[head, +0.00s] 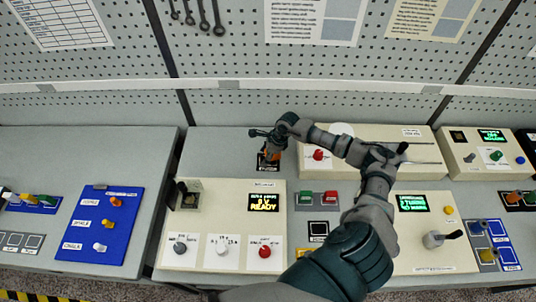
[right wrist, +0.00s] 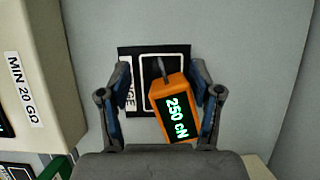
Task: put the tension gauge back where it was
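The tension gauge (right wrist: 172,102) is a small orange block with a green "250 cN" display and a grey hook at its top. It is slightly turned, over a black, white-outlined marked pad (right wrist: 145,62) whose label is partly hidden. My right gripper (right wrist: 162,88) has its fingers apart on either side of the gauge, with a clear gap on the left and the right finger close to it. In the head view the right gripper (head: 268,140) is over the gauge (head: 270,152) and the pad (head: 268,166). Whether the gauge rests on the pad is unclear. My left gripper is out of view.
A cream panel reading "READY" (head: 222,255) stands in front of the pad. A long cream box (head: 318,172) is just to its right. A blue switch panel (head: 103,228) is at left. Bare grey bench (head: 215,150) lies left of the pad.

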